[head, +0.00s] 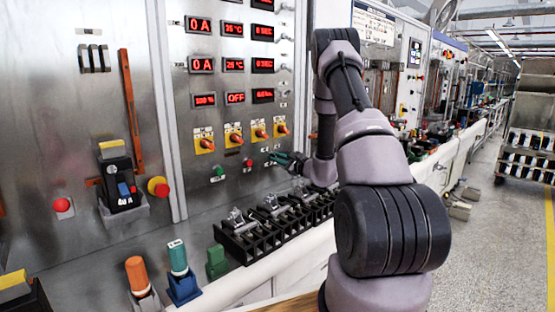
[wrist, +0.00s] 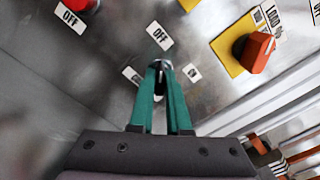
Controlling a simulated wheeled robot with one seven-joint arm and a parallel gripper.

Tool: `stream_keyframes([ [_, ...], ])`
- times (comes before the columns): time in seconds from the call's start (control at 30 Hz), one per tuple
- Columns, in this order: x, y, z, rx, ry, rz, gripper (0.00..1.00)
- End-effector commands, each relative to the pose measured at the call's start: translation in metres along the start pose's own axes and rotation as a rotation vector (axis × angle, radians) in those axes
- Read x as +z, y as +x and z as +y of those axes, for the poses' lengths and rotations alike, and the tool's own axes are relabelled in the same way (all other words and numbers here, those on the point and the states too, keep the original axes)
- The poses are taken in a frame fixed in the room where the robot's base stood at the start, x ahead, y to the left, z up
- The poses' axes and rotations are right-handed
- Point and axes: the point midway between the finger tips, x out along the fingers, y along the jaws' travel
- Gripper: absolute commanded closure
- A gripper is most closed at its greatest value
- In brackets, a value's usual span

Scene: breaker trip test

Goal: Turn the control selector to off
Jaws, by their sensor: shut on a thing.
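The control selector (wrist: 161,65) is a small dark knob on the metal panel. In the wrist view it sits between my gripper's fingertips, with an OFF label (wrist: 160,36) just above it and small labels to its lower left and right. My gripper (wrist: 161,72) has green fingers shut on the selector. In the head view my gripper (head: 274,158) reaches the panel's lower right from the right. The selector is mostly hidden there by the fingers. Its exact pointing direction is hard to tell.
Several orange knobs on yellow plates (head: 232,135) sit above. A green button (head: 219,172) and a red button (head: 247,163) are to the left. Red displays (head: 236,98) are higher. Black terminal blocks (head: 247,240) line the bench below.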

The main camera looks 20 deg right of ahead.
Motion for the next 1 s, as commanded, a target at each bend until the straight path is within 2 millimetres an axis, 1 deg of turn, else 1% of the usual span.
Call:
stream_keyframes([
  [0.27, -0.0009, -0.0008, 0.0007, 0.001, -0.059, 0.002, 1.00],
  [0.67, -0.0010, -0.0009, 0.0008, 0.002, -0.066, 0.002, 1.00],
  [0.7, -0.0010, -0.0009, 0.0008, 0.002, -0.066, 0.002, 0.81],
  [0.77, -0.0009, -0.0009, 0.0008, 0.002, -0.066, 0.002, 0.58],
  [0.8, -0.0009, -0.0008, 0.0008, 0.001, -0.065, 0.002, 0.55],
  [1.0, -0.0004, -0.0004, 0.0005, 0.001, -0.065, 0.001, 0.55],
])
